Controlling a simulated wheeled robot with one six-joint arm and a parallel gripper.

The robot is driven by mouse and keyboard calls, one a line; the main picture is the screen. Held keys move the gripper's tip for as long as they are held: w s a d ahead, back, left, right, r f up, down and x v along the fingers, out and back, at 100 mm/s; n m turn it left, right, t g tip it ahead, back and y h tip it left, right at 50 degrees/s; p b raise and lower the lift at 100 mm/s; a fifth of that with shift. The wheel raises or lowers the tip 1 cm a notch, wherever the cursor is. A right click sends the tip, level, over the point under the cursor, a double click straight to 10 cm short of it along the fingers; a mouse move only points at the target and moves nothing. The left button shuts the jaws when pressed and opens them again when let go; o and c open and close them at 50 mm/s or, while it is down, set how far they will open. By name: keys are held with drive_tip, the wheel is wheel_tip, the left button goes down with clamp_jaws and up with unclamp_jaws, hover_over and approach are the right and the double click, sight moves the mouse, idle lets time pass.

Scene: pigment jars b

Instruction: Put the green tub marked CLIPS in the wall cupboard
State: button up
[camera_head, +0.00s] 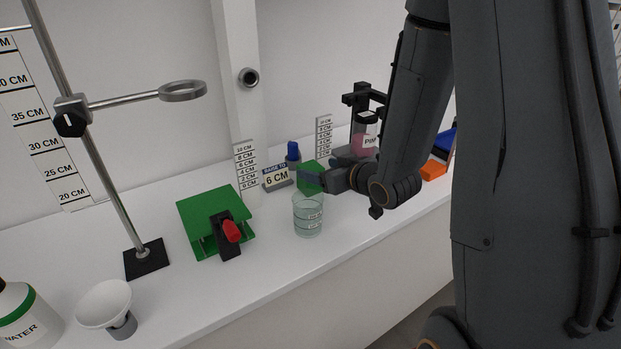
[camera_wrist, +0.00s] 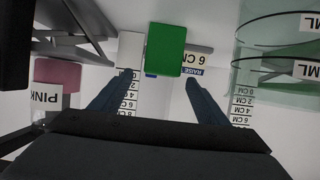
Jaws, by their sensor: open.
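A small green object (camera_head: 309,177) stands on the white bench beside a "6 CM" sign, just off the tip of my gripper (camera_head: 326,180). In the wrist view the green object (camera_wrist: 166,48) shows as a plain rectangle just beyond my two fingertips (camera_wrist: 159,78), roughly between them. I cannot read CLIPS on it, so I cannot tell whether it is the tub. My gripper is open, with nothing visibly held between the fingers. My arm hides part of the bench around it. No wall cupboard shows in either view.
A glass beaker (camera_head: 307,216) stands close in front of the green object. A jar with pink contents (camera_head: 366,140) is by a black stand behind my gripper. A green platform (camera_head: 207,204) with a red-tipped clamp, a ring stand (camera_head: 146,258) and a white bowl (camera_head: 103,302) are left.

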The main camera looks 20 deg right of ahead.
sight(313, 168)
drive_tip(key=shift+p+x, duration=0.45)
drive_tip(key=shift+x, duration=1.25)
drive_tip(key=shift+f, duration=0.1)
drive_tip(key=c, duration=1.3)
